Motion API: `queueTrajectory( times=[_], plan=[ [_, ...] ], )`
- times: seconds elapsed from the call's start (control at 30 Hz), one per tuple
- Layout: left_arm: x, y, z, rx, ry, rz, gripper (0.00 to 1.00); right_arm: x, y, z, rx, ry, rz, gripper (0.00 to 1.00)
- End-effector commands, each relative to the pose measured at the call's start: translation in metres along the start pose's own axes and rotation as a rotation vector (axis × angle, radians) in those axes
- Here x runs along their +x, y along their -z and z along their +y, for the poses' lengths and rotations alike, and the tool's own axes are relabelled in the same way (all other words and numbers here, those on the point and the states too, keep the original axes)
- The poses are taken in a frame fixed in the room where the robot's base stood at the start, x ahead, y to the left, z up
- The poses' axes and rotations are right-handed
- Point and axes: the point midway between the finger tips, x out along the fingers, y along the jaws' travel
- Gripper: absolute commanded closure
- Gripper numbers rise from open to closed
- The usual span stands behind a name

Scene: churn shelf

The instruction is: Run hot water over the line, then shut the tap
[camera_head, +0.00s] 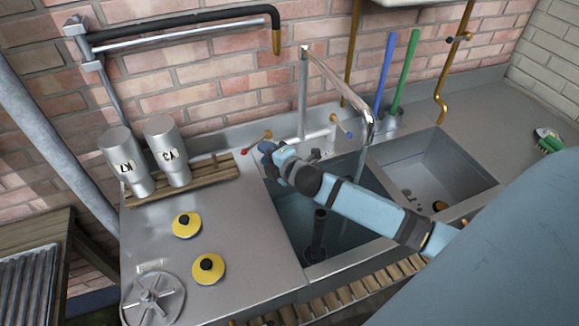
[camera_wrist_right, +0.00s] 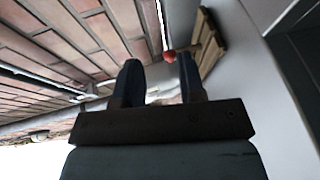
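The chrome tap (camera_head: 335,72) stands behind the sinks, its spout over the left basin (camera_head: 290,205). A pale streak (camera_head: 362,160) below the spout looks like running water. The red-tipped tap lever (camera_head: 256,142) is at the left and the blue-tipped lever (camera_head: 346,130) at the right. My right gripper (camera_head: 266,148) is close by the red lever. In the right wrist view its fingers (camera_wrist_right: 160,80) are apart, with the red knob (camera_wrist_right: 169,56) beyond the tips and between them. I cannot tell which thing is the line. My left gripper is out of view.
Two metal cans (camera_head: 166,152) stand on a slatted wooden rack (camera_head: 215,171). Two yellow round pieces with black knobs (camera_head: 208,269) and a spoked metal disc (camera_head: 152,300) lie on the left counter. A blue handle (camera_head: 385,72) and a green handle (camera_head: 405,72) stand behind the right basin (camera_head: 435,165).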

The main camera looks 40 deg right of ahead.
Motion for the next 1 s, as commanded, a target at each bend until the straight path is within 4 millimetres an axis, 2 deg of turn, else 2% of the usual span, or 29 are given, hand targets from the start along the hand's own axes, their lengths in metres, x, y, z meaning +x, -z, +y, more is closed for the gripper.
queueTrajectory(
  times=[0.1,0.3,0.5,0.9,0.97,1.0],
  plan=[
    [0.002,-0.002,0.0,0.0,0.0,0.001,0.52,-0.025,-0.001,-0.002,-0.001,0.001,0.0,0.64],
    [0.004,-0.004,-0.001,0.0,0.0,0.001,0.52,-0.062,0.0,-0.001,0.0,0.001,0.0,0.64],
    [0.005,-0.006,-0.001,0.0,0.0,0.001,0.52,-0.084,-0.001,-0.001,0.0,0.0,-0.001,0.64],
    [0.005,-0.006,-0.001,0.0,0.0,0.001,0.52,-0.09,-0.001,0.0,0.001,0.0,-0.001,0.64],
    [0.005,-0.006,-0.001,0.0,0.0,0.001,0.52,-0.09,-0.001,0.001,0.001,-0.001,-0.003,0.75],
    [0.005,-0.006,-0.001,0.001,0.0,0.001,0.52,-0.088,-0.003,0.002,0.006,-0.002,-0.012,0.84]
  ],
)
